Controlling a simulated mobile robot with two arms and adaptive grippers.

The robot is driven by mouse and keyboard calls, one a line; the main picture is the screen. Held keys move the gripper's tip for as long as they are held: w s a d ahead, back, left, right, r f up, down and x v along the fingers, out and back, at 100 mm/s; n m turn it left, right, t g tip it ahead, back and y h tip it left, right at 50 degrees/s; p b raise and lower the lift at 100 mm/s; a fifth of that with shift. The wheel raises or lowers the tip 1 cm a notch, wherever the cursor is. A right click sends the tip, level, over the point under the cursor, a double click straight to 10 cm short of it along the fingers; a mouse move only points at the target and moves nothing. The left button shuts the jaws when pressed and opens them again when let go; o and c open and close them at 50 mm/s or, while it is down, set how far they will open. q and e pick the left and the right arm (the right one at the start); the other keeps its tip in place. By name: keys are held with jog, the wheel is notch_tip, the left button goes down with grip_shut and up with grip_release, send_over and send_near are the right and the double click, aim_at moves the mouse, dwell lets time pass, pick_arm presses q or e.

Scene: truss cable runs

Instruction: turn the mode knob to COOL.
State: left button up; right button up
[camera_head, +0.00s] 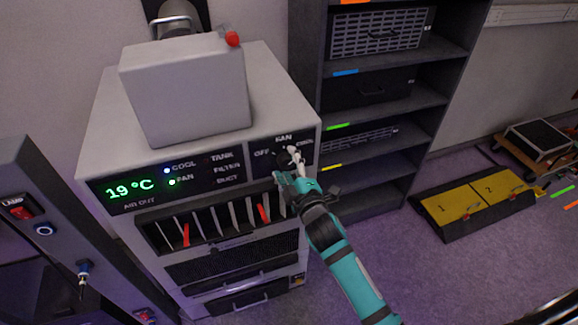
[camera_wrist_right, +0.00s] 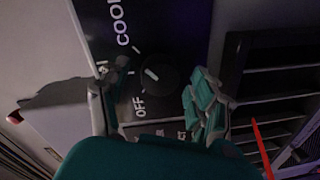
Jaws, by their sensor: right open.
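The mode knob (camera_wrist_right: 155,73) is a dark round knob with a short white mark, on a black panel (camera_wrist_right: 105,28). In the right wrist view, COOL is printed at the top, FAN at the left, partly covered, and OFF below the knob. The mark lies on a slant toward the FAN side; its exact setting is hard to tell. My right gripper (camera_wrist_right: 150,92) is open, with one finger on either side of the knob and a gap to each. In the head view, it (camera_head: 290,167) is in front of the panel and partly covers the knob. My left gripper is out of view.
The white unit (camera_head: 95,140) shows 19 °C, with lights on beside COOL and FAN. Below are vent slats (camera_head: 205,225) with red tabs. A dark shelf (camera_head: 375,110) stands to the right, and a yellow-topped box (camera_head: 475,203) lies on the floor.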

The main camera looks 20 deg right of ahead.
jog(key=s, duration=1.2)
jog(key=shift+d+r, duration=0.25)
jog(key=shift+r, duration=0.15)
jog(key=s+f+m+g+b, duration=0.2)
jog(key=s+f+g, duration=0.2)
jog(key=f, duration=1.4)
jog(key=s+f+m+g+b, duration=0.2)
jog(key=s+f+m+g, duration=0.15)
jog(key=f, duration=1.45)
jog(key=s+d+f+m+g+b, duration=0.1)
jog(key=s+d+f+m+g, duration=0.2)
jog(key=s+f, duration=1)
jog(key=s+d+f+m+g+h+b, duration=0.1)
jog(key=s+f+g, duration=0.4)
jog(key=s+f, duration=0.7)
jog(key=s+d+m+b, duration=0.1)
jog(key=s+m, duration=0.1)
jog(key=s, duration=0.4)
jog(key=shift+s+d+f+g, duration=0.3)
jog(key=shift+d+f+g, duration=0.05)
jog(key=shift+d, duration=0.05)
